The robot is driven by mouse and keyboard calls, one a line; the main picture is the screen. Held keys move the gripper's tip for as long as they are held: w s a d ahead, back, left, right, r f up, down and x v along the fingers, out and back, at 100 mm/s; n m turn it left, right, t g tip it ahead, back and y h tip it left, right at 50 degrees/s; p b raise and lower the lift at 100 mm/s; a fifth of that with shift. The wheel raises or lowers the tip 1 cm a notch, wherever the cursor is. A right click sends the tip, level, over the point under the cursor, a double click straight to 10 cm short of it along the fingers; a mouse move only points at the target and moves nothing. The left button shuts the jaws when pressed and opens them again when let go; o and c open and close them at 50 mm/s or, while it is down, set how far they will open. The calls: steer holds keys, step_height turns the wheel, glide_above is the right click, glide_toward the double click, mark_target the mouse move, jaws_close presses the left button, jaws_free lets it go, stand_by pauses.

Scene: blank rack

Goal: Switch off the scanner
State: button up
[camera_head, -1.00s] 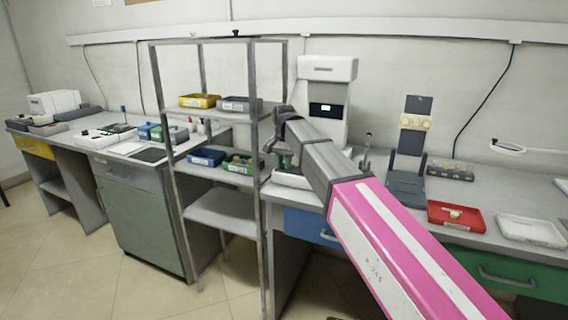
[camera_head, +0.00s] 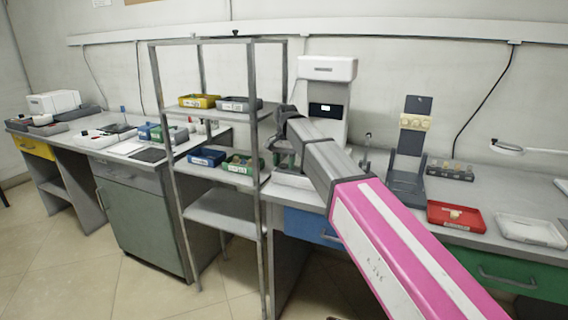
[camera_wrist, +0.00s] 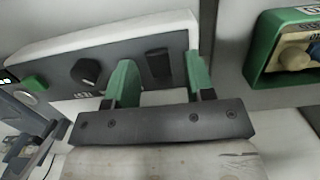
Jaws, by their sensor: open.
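A tall white device (camera_head: 327,95) with a small lit display on a dark panel stands on the bench right of the shelf rack; I take it for the scanner. In the wrist view a white and grey housing fills the middle. Its dark front panel (camera_wrist: 62,80) carries a round black knob (camera_wrist: 86,72), a dark upright switch (camera_wrist: 158,64) and a green button (camera_wrist: 35,82). My gripper (camera_wrist: 161,80) is open, its two green fingers on either side of the dark switch; contact cannot be told. In the head view my gripper (camera_head: 281,158) is by the device's lower left, partly hidden.
The metal rack (camera_head: 258,200) stands close left of my gripper. A green bin (camera_wrist: 262,55) is at the right in the wrist view. A red tray (camera_head: 455,216), a white tray (camera_head: 530,231) and a dark stand (camera_head: 408,165) are on the bench to the right.

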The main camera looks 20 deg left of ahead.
mark_target(285, 165)
step_height(285, 165, up, 11)
steer(key=w, duration=0.1)
stand_by(0.4)
steer(key=shift+f, duration=0.15)
